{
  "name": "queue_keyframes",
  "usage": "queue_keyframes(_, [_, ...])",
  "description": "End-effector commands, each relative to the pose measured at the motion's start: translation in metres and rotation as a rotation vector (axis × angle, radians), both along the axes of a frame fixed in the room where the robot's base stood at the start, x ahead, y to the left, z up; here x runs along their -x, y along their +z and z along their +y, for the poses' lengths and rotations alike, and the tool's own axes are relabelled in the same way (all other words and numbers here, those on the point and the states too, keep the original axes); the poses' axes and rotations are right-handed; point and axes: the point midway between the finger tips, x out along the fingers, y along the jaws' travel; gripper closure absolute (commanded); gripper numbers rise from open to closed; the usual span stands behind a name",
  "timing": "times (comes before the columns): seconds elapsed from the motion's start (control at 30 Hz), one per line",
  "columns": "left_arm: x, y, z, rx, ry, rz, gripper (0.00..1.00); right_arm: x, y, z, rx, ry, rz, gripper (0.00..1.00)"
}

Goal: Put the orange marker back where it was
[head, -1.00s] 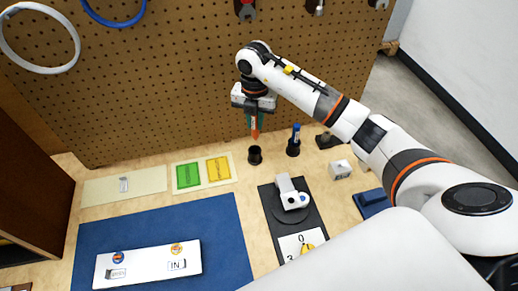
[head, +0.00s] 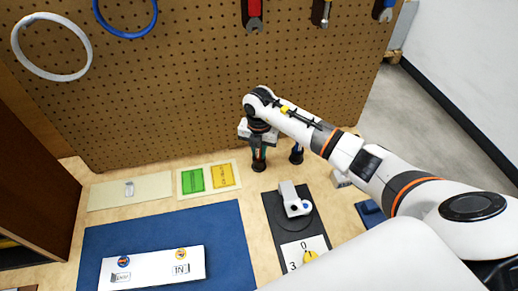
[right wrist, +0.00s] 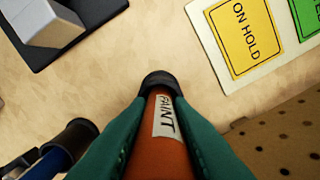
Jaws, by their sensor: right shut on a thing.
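The orange marker (right wrist: 160,140), labelled PAINT, is held upright between the green fingers of my right gripper (head: 259,150). The marker's lower end is in the mouth of a black cup holder (head: 259,165), which also shows in the right wrist view (right wrist: 158,80). How deep it sits in the cup, I cannot tell. My right gripper is shut on the marker, just above the cup. My left gripper is not in view.
A second black cup (head: 296,157) with a blue marker (right wrist: 55,160) stands close by on the right. Green (head: 193,180) and yellow (head: 223,176) tags lie left of the cup. A brown pegboard (head: 180,90) rises behind. A grey-white device (head: 293,199) stands in front.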

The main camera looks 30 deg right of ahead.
Motion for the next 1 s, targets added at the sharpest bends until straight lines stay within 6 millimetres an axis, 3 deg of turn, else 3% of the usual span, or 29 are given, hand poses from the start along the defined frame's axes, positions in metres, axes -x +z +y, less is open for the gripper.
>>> queue_keyframes(0.03, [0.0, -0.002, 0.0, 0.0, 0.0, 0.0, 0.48, 0.0, -0.002, 0.0, 0.0, 0.0, 0.0, 0.79])
queue_keyframes(0.17, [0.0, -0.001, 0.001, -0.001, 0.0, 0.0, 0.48, 0.0, -0.001, 0.0, 0.0, 0.0, 0.0, 0.58])
queue_keyframes(0.57, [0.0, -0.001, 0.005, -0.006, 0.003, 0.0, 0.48, -0.001, 0.008, 0.0, 0.0, 0.0, -0.003, 0.58])
queue_keyframes(1.0, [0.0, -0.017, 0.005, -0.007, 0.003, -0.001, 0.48, -0.001, 0.094, 0.0, 0.001, 0.0, -0.004, 0.58])
